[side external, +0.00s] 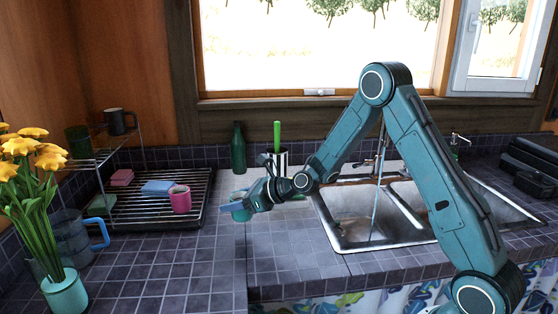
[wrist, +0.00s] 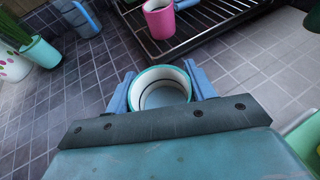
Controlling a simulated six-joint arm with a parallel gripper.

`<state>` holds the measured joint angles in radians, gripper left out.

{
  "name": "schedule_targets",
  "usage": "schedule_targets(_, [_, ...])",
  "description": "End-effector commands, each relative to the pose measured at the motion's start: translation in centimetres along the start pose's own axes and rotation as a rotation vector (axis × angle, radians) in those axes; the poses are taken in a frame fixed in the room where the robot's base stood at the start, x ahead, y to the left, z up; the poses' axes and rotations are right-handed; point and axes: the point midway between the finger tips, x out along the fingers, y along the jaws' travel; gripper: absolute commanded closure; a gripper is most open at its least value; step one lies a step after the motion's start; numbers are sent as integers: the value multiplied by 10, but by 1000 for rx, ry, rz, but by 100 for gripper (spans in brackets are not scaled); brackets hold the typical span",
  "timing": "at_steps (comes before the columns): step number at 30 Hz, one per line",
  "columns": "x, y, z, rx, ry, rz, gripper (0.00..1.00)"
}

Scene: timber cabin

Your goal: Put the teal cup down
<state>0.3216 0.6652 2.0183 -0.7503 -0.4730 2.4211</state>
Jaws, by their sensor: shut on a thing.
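The teal cup (wrist: 160,76) sits between the two blue fingers of my gripper (wrist: 163,90) in the wrist view, with its open rim facing the camera and its inside looking empty. My gripper is shut on it. In the side view, the teal cup (side external: 239,212) is at the tip of my gripper (side external: 246,207), over the tiled counter (side external: 180,255), left of the sink. I cannot tell whether the cup's base touches the tiles. The cup's lower part is hidden.
A flower vase (side external: 65,294) and a blue-handled jug (side external: 75,238) stand at left. A green bottle (side external: 238,150) stands behind. Front counter tiles are clear.

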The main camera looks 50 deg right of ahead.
Motion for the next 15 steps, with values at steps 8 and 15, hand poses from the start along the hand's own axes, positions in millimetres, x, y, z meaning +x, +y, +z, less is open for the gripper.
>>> schedule_targets(8, [3,0,-8,-1,-2,0,77])
schedule_targets(15, [7,0,-17,1,0,-1,77])
